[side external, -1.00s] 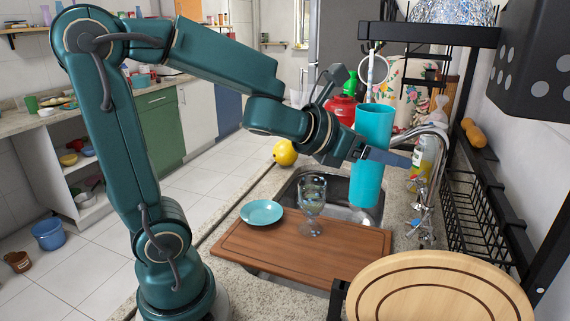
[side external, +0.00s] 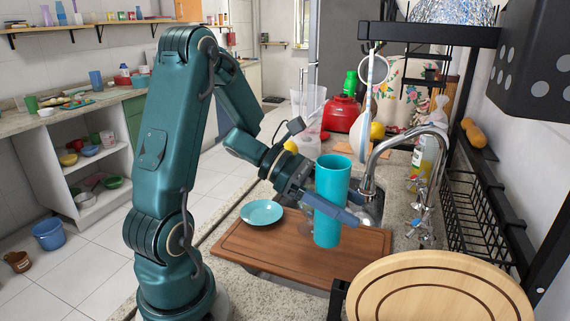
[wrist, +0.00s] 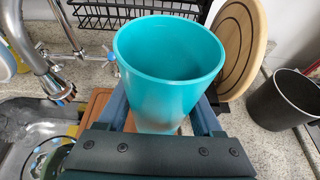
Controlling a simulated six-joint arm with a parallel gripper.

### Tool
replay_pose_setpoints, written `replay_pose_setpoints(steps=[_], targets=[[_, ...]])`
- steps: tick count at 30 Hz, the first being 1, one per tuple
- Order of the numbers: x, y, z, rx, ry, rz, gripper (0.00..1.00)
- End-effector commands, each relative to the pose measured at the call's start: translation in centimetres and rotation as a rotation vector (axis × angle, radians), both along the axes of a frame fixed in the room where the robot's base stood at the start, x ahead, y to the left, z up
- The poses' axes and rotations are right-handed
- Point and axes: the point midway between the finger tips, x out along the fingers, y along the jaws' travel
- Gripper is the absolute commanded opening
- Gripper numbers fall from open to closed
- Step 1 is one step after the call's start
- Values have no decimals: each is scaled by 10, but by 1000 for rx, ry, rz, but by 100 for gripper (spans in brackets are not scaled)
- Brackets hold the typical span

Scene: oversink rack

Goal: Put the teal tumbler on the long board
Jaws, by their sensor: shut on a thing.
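The teal tumbler (side external: 331,185) is upright in my gripper (side external: 335,208), whose jaws are shut around its middle. In the side view it is over the right part of the long brown board (side external: 290,245). I cannot tell whether its base touches the board. In the wrist view the tumbler (wrist: 168,65) fills the middle, open end up, between my two fingers, and a strip of the board (wrist: 97,105) shows at its left. A teal saucer (side external: 262,213) is on the left part of the board.
The sink (wrist: 35,130) and its curved faucet (side external: 385,150) are just beyond the board. A round wooden board (side external: 440,290) stands at the front right. A black wire rack (side external: 478,215) runs along the right wall. A dark pot (wrist: 287,98) shows in the wrist view.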

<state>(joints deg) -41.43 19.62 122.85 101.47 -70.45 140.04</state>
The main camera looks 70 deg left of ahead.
Motion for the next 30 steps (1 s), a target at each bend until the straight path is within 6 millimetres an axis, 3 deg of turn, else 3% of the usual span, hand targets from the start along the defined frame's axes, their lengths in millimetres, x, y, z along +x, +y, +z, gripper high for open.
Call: replay_pose_setpoints(steps=[3,11,18,30], targets=[[-1,0,-17,-4,7,3,11],[0,0,-34,-3,4,3,11],[0,0,-60,-3,5,5,11],[0,0,-66,1,2,4,11]])
